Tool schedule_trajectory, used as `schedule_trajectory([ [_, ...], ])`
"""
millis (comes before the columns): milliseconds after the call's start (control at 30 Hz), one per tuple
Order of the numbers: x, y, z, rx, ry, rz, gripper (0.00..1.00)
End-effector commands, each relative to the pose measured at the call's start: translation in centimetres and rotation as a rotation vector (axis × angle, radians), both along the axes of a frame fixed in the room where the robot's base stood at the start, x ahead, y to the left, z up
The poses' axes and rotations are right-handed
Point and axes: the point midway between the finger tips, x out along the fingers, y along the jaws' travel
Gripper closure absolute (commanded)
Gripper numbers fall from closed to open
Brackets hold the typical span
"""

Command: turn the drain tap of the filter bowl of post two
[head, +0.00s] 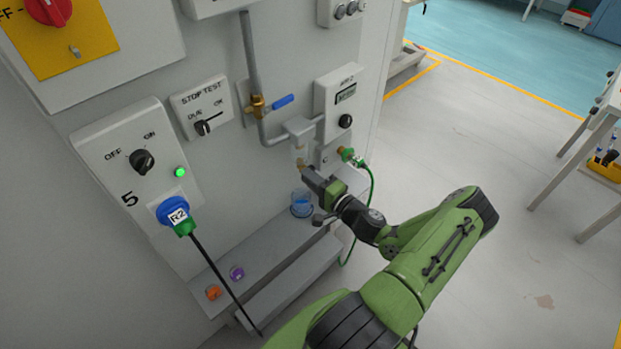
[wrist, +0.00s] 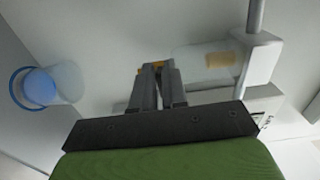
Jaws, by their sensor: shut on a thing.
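The filter bowl (head: 299,149) hangs under a grey filter head (head: 299,127) on the pipe, on the panel's right side. In the wrist view the clear bowl (wrist: 193,62) lies to the right of my fingers. My gripper (head: 305,172) is just below the bowl, and its fingers (wrist: 154,72) are shut on the small brass drain tap (wrist: 152,64). Most of the tap is hidden by the fingers, so I cannot tell its turn position. No post number is readable beside the bowl.
A blue-rimmed cup (head: 302,205) stands on the grey ledge (head: 262,240) below the bowl; it also shows in the wrist view (wrist: 40,87). A blue-handled valve (head: 282,101) sits up-left. A green hose (head: 370,190) hangs close on the right. Open floor lies to the right.

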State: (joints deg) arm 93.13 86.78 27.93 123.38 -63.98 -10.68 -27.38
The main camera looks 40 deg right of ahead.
Motion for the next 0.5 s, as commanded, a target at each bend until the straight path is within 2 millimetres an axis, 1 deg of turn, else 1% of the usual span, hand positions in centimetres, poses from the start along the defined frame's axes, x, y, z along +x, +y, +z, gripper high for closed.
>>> schedule_trajectory([
  [233, 0.0, 0.04, -0.07, -0.002, 0.002, 0.001, 1.0],
  [267, 0.0, 0.03, -0.07, -0.002, 0.002, 0.001, 0.86],
  [400, 0.0, 0.03, -0.06, -0.001, 0.002, 0.001, 0.64],
  [433, 0.0, 0.02, -0.05, -0.001, 0.002, 0.001, 0.62],
  [500, 0.0, 0.02, -0.05, -0.001, 0.001, 0.001, 0.62],
])
